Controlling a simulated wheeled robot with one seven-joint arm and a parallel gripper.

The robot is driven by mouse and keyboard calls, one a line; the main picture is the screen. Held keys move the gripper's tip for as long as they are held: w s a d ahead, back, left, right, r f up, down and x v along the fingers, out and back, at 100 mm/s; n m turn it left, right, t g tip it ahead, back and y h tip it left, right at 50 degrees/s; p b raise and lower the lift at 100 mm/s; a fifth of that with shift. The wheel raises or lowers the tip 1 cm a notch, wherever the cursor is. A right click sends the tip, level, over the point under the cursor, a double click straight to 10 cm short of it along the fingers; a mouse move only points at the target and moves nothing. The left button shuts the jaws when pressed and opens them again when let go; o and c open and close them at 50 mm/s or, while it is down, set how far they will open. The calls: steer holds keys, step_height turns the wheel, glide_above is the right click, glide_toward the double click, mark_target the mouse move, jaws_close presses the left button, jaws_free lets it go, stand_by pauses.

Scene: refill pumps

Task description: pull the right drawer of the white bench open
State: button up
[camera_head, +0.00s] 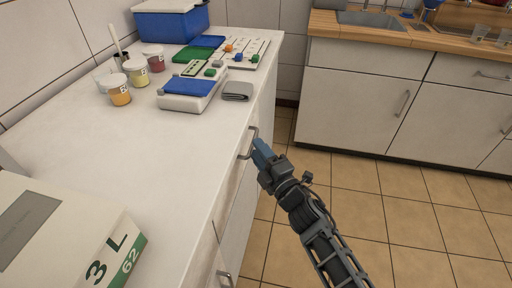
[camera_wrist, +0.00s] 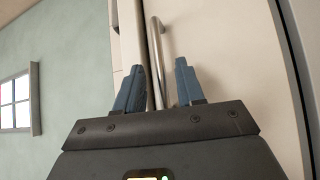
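The white bench (camera_head: 160,150) runs along the left in the head view, its front facing right. Its farther drawer front (camera_head: 240,187), which I take as the right one, carries a metal bar handle (camera_head: 246,153). The drawer looks closed. My gripper (camera_head: 259,147) is at this handle, with blue fingers pointing towards it. In the wrist view the silver handle (camera_wrist: 155,50) stands upright between my two open fingers (camera_wrist: 160,75), with gaps showing beside it. The pale drawer front (camera_wrist: 230,60) lies behind. I cannot tell whether a finger touches the handle.
A second handle (camera_head: 224,279) is nearer on the bench front. A box marked 3 L (camera_head: 60,235), lidded jars (camera_head: 119,95), a scale (camera_head: 188,101) and a blue box (camera_head: 172,26) stand on top. Tiled floor (camera_head: 350,190) is free before the sink counter (camera_head: 350,100).

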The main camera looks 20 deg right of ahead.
steer(key=shift+w+a+r, duration=0.15)
steer(key=shift+w, duration=0.75)
steer(key=shift+c, duration=0.2)
jaws_close()
